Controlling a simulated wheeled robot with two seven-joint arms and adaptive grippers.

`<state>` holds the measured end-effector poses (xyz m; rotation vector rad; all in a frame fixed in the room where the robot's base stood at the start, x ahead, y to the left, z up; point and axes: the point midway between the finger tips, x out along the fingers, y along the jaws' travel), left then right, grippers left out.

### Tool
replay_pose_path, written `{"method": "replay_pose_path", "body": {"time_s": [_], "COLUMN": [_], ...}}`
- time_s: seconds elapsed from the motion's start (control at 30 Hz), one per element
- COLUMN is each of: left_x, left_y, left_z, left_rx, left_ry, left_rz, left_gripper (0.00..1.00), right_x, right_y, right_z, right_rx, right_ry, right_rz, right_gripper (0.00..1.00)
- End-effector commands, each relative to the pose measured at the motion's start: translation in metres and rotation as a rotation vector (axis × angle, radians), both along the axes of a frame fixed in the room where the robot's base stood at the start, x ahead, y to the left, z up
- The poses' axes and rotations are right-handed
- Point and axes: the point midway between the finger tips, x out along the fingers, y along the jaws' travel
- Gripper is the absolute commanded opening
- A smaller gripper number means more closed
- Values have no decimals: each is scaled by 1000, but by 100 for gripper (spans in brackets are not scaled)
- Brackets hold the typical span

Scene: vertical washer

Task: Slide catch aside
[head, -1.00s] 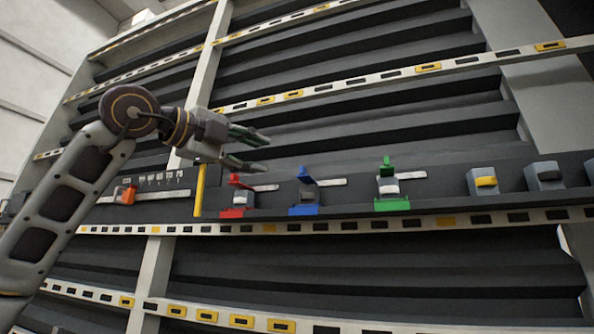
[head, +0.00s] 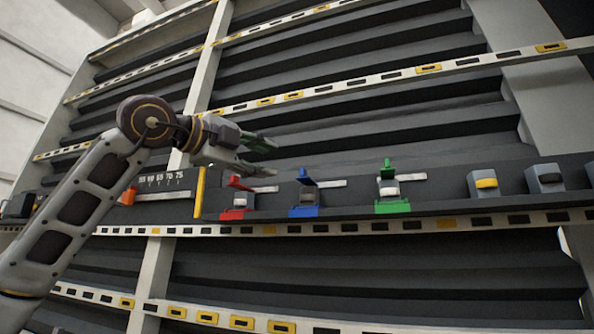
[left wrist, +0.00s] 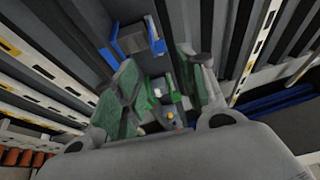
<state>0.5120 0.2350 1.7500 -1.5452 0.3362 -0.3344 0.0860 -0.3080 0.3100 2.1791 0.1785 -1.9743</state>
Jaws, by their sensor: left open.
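On a dark rail sit a red catch (head: 237,203), a blue catch (head: 304,201) and a green catch (head: 390,195), each with a raised coloured flap and a pale bar at its side. My left gripper (head: 267,159) is open and empty, showing above and slightly right of the red catch in the head view. In the left wrist view, the green catch (left wrist: 172,102) shows between the spread fingers of my left gripper (left wrist: 160,68), farther off. The blue catch (left wrist: 138,42) shows above them. No contact is visible. My right gripper is not in view.
A yellow upright bar (head: 199,192) stands left of the red catch. An orange slider (head: 129,196) on a numbered scale is farther left. Grey blocks, one with a yellow front (head: 485,183), are at right. Striped rails (head: 350,226) cross the panel.

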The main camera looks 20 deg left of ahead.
Motion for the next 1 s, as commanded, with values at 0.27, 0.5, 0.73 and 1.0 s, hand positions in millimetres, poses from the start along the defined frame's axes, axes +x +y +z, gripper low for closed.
{"method": "replay_pose_path", "body": {"time_s": [0.27, 0.5, 0.73, 1.0], "left_x": [33, 62, 88, 103], "left_y": [-15, -28, -40, -47], "left_z": [1, 2, 2, 1], "left_rx": [0, -1, 0, 0], "left_ry": [2, 0, 1, 0], "left_rz": [0, 1, 1, 0], "left_gripper": [41, 41, 41, 41], "right_x": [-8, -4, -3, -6], "right_y": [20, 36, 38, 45], "right_z": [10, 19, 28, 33], "right_rx": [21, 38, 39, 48], "right_ry": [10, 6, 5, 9], "right_rz": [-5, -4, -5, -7], "right_gripper": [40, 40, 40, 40]}}
